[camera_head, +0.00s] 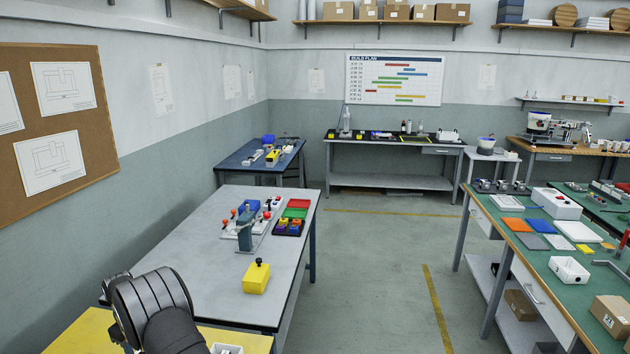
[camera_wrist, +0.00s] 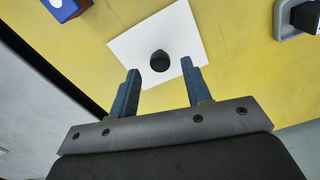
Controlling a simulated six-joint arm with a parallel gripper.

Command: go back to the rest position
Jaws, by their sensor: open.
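In the wrist view my gripper (camera_wrist: 160,68) is open, with its two blue fingers spread and nothing held. A white square piece (camera_wrist: 135,48) with a round black knob (camera_wrist: 160,60) lies below it on the yellow surface (camera_wrist: 235,70). The knob shows between the fingertips, apart from both; its height under them is hard to tell. In the head view my dark arm rises at the bottom left, and my fingers are hidden there.
A blue box (camera_wrist: 66,8) and a grey tray (camera_wrist: 283,22) lie near my gripper. The grey table (camera_head: 190,235) bears a yellow block (camera_head: 256,279) with a black knob, a blue-grey upright tool (camera_head: 244,230) and colored bins (camera_head: 298,203). Its near left top is clear.

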